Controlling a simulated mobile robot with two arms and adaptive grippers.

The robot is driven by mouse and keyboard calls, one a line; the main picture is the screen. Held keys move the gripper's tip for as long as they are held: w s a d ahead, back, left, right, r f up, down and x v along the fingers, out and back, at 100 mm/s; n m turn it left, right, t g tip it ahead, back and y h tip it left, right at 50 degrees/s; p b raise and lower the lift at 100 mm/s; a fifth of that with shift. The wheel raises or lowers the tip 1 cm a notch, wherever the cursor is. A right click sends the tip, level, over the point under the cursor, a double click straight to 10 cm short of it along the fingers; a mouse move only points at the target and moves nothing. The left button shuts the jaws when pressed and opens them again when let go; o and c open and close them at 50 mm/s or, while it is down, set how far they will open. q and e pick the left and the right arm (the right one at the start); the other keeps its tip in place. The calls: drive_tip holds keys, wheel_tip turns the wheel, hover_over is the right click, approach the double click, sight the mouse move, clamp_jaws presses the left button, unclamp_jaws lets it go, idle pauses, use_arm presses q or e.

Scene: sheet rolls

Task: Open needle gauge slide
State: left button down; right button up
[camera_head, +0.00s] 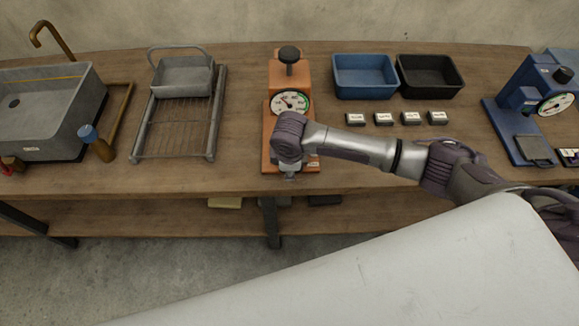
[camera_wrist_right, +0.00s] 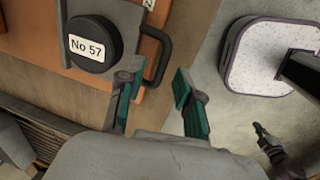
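The orange needle gauge (camera_head: 290,72) stands on the table in the head view, with a round dial and a black knob on top. My right arm reaches across its front; my right gripper (camera_head: 289,170) is at the front edge of its base, largely hidden under the wrist. In the right wrist view my right gripper (camera_wrist_right: 155,92) is open, its two teal-padded fingers apart with nothing between them. A dark curved handle (camera_wrist_right: 162,50) on the orange front lies just beyond the fingertips. A black round piece labelled "No 57" (camera_wrist_right: 90,45) sits beside it on a grey plate.
A blue bin (camera_head: 364,77) and a black bin (camera_head: 430,77) stand behind several small labelled blocks (camera_head: 384,119). A blue gauge (camera_head: 535,95) is at the right. A wire rack (camera_head: 180,125) and grey sink (camera_head: 50,110) are at the left. The table's front edge is close by.

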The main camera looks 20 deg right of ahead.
wheel_tip(320, 180, up, 12)
drive_tip(key=s, duration=0.2)
drive_tip(key=shift+a+f, duration=0.2)
drive_tip(key=shift+a, duration=0.1)
drive_tip(key=shift+s, duration=0.15)
drive_tip(key=s+a+f+m+t+y, duration=0.1)
drive_tip(key=s+a+f+m+y, duration=0.15)
drive_tip(key=s, duration=0.25)
drive_tip(key=s+a+f+m+y, duration=0.1)
drive_tip(key=s+a+m, duration=0.15)
drive_tip(key=s, duration=0.25)
drive_tip(key=s+d+f+m+h, duration=0.2)
drive_tip(key=s+d+m+h, duration=0.1)
drive_tip(key=s+d+m, duration=0.7)
wheel_tip(320, 180, down, 29)
drive_tip(key=s+d+n+g+b, duration=0.1)
drive_tip(key=s+d+n+b, duration=0.1)
drive_tip(key=s, duration=0.1)
drive_tip(key=s+d+f+g, duration=0.1)
drive_tip(key=s+d+f, duration=0.1)
drive_tip(key=s+f, duration=1.3)
drive_tip(key=shift+s+d+f+n+b, duration=0.3)
drive_tip(key=shift+s+d+f+b, duration=0.15)
drive_tip(key=shift+f, duration=0.2)
